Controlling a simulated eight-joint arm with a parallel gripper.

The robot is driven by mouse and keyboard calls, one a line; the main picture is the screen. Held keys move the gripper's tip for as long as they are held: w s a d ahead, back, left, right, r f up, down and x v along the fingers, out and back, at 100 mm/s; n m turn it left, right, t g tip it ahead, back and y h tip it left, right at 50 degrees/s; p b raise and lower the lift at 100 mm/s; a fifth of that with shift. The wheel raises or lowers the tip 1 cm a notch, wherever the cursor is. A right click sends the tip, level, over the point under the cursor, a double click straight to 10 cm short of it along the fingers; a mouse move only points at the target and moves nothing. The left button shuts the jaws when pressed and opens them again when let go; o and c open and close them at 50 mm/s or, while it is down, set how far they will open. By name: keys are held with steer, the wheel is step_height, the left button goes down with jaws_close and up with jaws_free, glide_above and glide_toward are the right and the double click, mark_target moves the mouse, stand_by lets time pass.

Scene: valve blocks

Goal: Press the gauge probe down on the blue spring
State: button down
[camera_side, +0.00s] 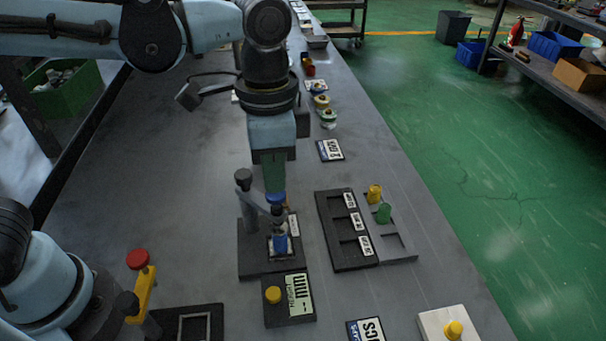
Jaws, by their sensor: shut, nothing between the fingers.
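The gauge fixture stands on a dark base (252,262) in the middle of the table. It has an upright post with a round dark knob (243,175) and an arm reaching right to the gauge probe (277,211), which has a blue cap (276,198). The blue spring (281,243) stands upright under the probe on a light seat. I cannot tell if the probe touches it. My gripper (275,188) is shut and empty, pointing down just above the blue cap. Contact with the cap is unclear.
A panel with a yellow button (272,294) lies in front of the fixture. A black tray (328,218) with labelled slots is to the right, beside a grey holder (402,248) with yellow and green parts. A red-knobbed yellow lever (144,290) stands front left.

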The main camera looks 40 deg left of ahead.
steer(key=shift+f, duration=1.15)
stand_by(0.5)
steer(key=shift+r, duration=0.1)
stand_by(1.2)
steer(key=shift+r, duration=1.3)
steer(key=a+f+n+t, duration=0.3)
steer(key=a+n+t, duration=0.4)
steer(key=a, duration=1.1)
steer(key=shift+s+n, duration=0.2)
steer(key=shift+n, duration=0.8)
steer(key=shift+f, duration=0.1)
